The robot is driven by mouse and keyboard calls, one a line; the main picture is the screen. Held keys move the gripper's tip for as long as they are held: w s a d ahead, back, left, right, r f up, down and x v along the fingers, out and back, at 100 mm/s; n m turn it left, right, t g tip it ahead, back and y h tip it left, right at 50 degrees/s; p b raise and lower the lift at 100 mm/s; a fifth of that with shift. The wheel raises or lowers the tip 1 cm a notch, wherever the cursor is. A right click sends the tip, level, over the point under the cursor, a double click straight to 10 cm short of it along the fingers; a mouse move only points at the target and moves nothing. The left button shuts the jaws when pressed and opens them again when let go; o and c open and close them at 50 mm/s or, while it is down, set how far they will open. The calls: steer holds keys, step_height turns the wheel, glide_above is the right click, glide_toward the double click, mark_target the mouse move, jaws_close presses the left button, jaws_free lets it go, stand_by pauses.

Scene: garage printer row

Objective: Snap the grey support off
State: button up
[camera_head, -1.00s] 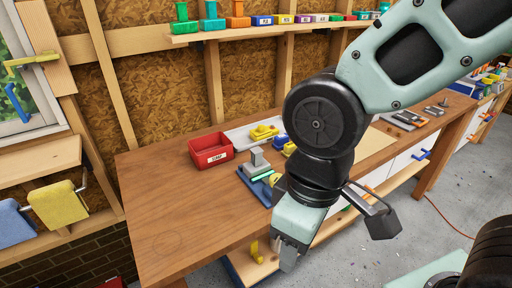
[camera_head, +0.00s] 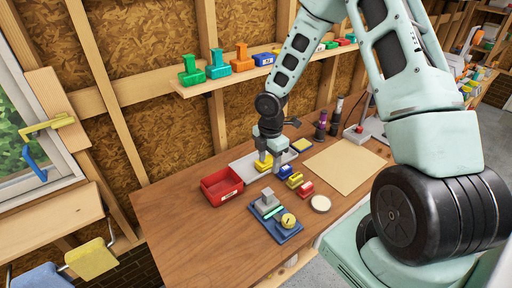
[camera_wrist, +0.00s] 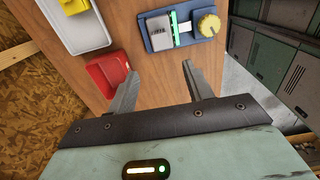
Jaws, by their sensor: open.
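A grey block (camera_head: 267,198), which seems to be the grey support, sits on a blue base (camera_head: 285,236) on the bench. The base also carries a pale green strip (camera_head: 273,212) and a yellow knob (camera_head: 288,220). In the wrist view the grey block (camera_wrist: 160,27), green strip (camera_wrist: 175,28) and yellow knob (camera_wrist: 209,24) show beyond the fingers. My gripper (camera_head: 270,156) points down behind the base in the head view. In the wrist view my gripper (camera_wrist: 160,85) is open with nothing between its fingers, apart from the block.
A red bin (camera_head: 221,186) stands left of the base. A white tray (camera_head: 243,168) with a yellow piece (camera_head: 263,164) lies behind. Small blue, yellow and red pieces and a round pale disc (camera_head: 320,203) lie to the right. The bench's front left is clear.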

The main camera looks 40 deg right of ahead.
mark_target(268, 191)
step_height(268, 191, down, 17)
steer(key=b, duration=1.1)
steer(key=shift+f, duration=0.2)
steer(key=c, duration=1.1)
steer(key=shift+r, duration=0.2)
step_height(268, 191, up, 9)
steer(key=p, duration=0.8)
steer(key=shift+p, duration=0.3)
steer(key=shift+f, duration=0.1)
